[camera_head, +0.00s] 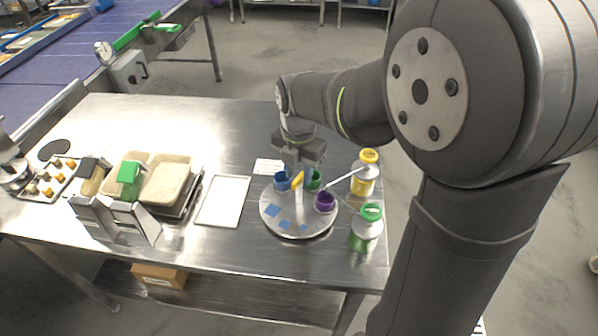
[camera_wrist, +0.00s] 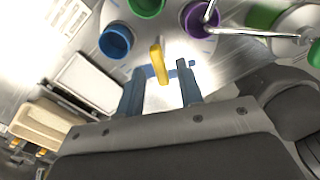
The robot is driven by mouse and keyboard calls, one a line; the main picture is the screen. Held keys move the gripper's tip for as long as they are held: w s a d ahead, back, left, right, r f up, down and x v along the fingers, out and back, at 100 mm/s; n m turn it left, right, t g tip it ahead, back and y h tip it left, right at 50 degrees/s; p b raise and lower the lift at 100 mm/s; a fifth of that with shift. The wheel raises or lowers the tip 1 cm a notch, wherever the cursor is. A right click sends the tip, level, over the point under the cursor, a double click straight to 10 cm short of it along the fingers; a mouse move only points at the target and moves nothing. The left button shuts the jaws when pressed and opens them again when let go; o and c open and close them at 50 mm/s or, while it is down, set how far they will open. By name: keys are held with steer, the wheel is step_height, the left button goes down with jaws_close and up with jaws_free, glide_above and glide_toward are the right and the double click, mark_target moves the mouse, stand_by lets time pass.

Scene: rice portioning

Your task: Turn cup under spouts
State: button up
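A round grey turntable (camera_head: 300,228) stands on the steel table. It carries a blue cup (camera_head: 282,181), a green cup (camera_head: 314,181) and a purple cup (camera_head: 325,203), with bare blue square marks on its front part. A yellow handle (camera_head: 297,180) rises near its middle. My gripper (camera_wrist: 159,80) is above the turntable, its two fingers apart on either side of the yellow handle (camera_wrist: 158,62), with gaps visible. A yellow-capped bottle (camera_head: 365,178) and a green-capped bottle (camera_head: 367,232) stand at the right. A thin metal spout (camera_head: 343,179) reaches over the purple cup.
A white tray (camera_head: 223,209) lies left of the turntable. Further left are beige rice trays (camera_head: 167,183), a metal holder with a green-handled tool (camera_head: 130,174), and a plate of small pieces (camera_head: 42,188). A printed card (camera_head: 268,166) lies behind the turntable. The table's right edge is close to the bottles.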

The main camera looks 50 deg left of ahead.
steer(key=shift+f, duration=0.4)
jaws_close()
steer(key=shift+n, duration=0.4)
jaws_free()
steer(key=shift+r, duration=0.15)
